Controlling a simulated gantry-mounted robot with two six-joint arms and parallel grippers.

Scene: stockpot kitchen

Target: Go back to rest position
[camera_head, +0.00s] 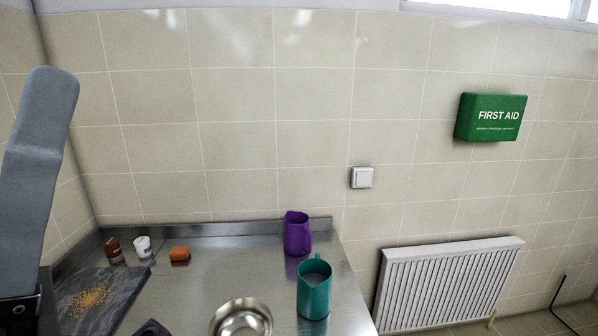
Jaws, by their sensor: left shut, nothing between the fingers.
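My left arm comes in along the left edge as a tall grey link. My left gripper (152,328) shows only as a small dark shape at the bottom edge, low over the steel counter (185,290). It is shut, with nothing seen in it, and most of it is cut off by the frame. It is between the dark board and the metal bowl, apart from both as far as I can tell. My right gripper is not in view.
A dark board (115,305) with orange-brown crumbs lies at left. Behind it stand a brown shaker (113,248), a white-topped shaker (143,247) and an orange block (180,254). A metal bowl (241,303), teal jug (315,295) and purple jug (297,234) stand right. The counter's middle is clear.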

